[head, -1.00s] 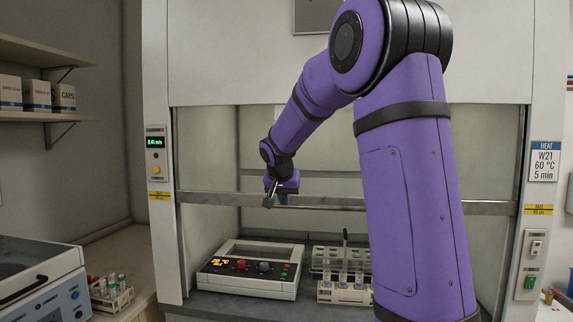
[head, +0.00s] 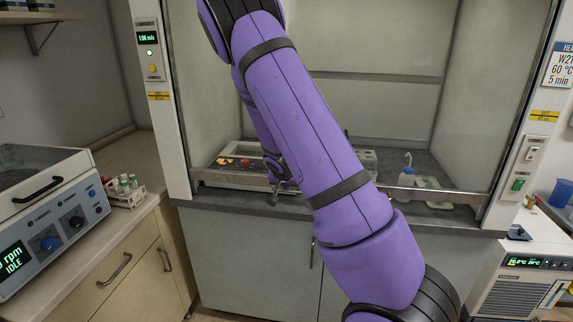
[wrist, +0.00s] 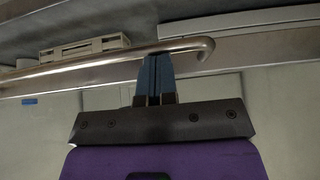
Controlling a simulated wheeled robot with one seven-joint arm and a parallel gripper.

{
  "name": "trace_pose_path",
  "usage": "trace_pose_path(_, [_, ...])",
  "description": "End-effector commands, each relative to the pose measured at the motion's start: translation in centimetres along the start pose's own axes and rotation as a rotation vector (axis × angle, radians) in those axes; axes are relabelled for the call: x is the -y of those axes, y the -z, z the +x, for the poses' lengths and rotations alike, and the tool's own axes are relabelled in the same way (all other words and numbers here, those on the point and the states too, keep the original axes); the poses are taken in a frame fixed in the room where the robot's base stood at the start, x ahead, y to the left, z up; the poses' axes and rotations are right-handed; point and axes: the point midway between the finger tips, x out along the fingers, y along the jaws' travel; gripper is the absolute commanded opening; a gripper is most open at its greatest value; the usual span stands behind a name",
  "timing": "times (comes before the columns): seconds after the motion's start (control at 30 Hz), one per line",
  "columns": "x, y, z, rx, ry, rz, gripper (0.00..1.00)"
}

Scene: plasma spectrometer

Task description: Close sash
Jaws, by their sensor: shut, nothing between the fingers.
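The fume hood sash is low. Its metal bottom rail (head: 440,196) runs across the opening close above the bench front edge, with the clear pane above it. In the wrist view the sash's round handle bar (wrist: 100,57) crosses the picture and bends back at its right end. My gripper (wrist: 157,58) is shut and empty, with its blue fingertips at the bar near that bend; whether they touch it I cannot tell. In the head view my gripper (head: 280,186) is small and partly hidden by my purple arm, at the rail's left half.
Inside the hood a hotplate-like instrument (head: 228,172) and a wash bottle (head: 407,172) stand behind the pane. A centrifuge-like machine (head: 45,210) and tube rack (head: 126,194) are at left. A chiller (head: 520,285) stands at right. Closed cabinets lie below the hood.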

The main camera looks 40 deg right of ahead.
Motion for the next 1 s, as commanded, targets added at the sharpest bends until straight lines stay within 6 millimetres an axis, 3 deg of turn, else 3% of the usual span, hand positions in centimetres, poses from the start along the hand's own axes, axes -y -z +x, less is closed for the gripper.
trace_pose_path(0.2, [-0.1,-2.3,3.6,0.0,-0.002,0.001,0.0])
trace_pose_path(0.4, [0.0,-3.5,5.4,-0.001,-0.001,0.002,0.0])
trace_pose_path(1.0, [0.0,-4.3,6.2,0.006,-0.002,-0.001,0.0])
